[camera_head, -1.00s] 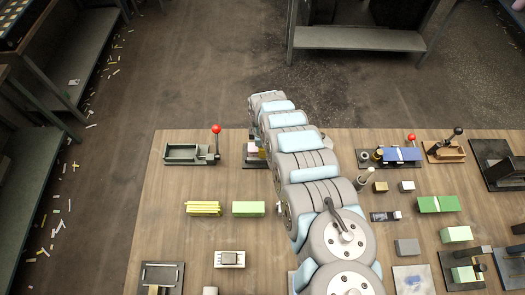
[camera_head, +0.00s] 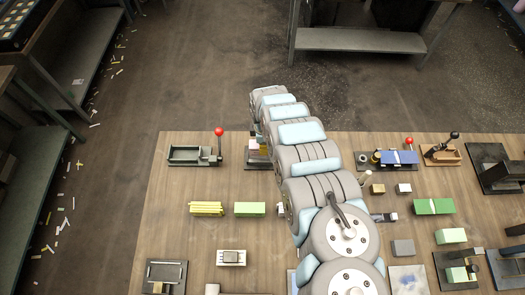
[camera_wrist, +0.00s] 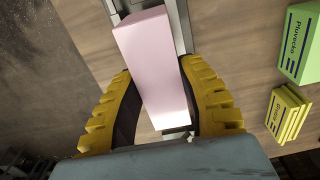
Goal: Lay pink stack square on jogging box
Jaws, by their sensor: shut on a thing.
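The pink stack (camera_wrist: 155,65) is a long pale pink block between the yellow ribbed fingers of my gripper (camera_wrist: 160,75) in the wrist view. My gripper is shut on it. In the head view a small pink patch (camera_head: 254,147) shows beside my arm, above a dark base (camera_head: 256,166); my arm hides most of this spot. Grey metal parts (camera_wrist: 181,22) show behind the stack in the wrist view. I cannot tell whether they are the jogging box, or whether the stack touches them.
A yellow stack (camera_head: 206,208) and a green stack (camera_head: 249,209) lie in front. Several fixtures and blocks crowd the right; bare wood separates the left items.

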